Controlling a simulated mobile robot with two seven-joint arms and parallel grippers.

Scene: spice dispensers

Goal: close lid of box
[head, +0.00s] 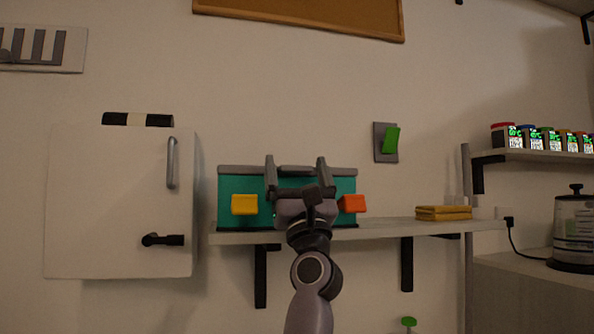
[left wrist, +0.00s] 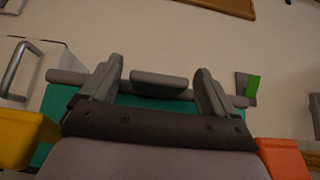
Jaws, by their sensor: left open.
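The box (head: 226,187) is teal with a grey bar along its top edge, a yellow block (head: 244,204) on its left front and an orange block (head: 352,203) on its right front. It stands on the wall shelf. My left gripper (head: 297,163) is open in front of the box's middle, its fingers pointing up at the grey top edge. In the left wrist view the fingers are spread with a grey handle-like piece (left wrist: 158,84) between and beyond them; I cannot tell whether they touch it. My gripper hides the box's centre. I cannot tell the lid's angle.
The shelf (head: 390,228) runs right, with folded yellow cloths (head: 443,212) on it. A white cabinet (head: 110,210) hangs at the left. A green switch (head: 391,140) is on the wall. A kettle (head: 573,228) stands at the far right.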

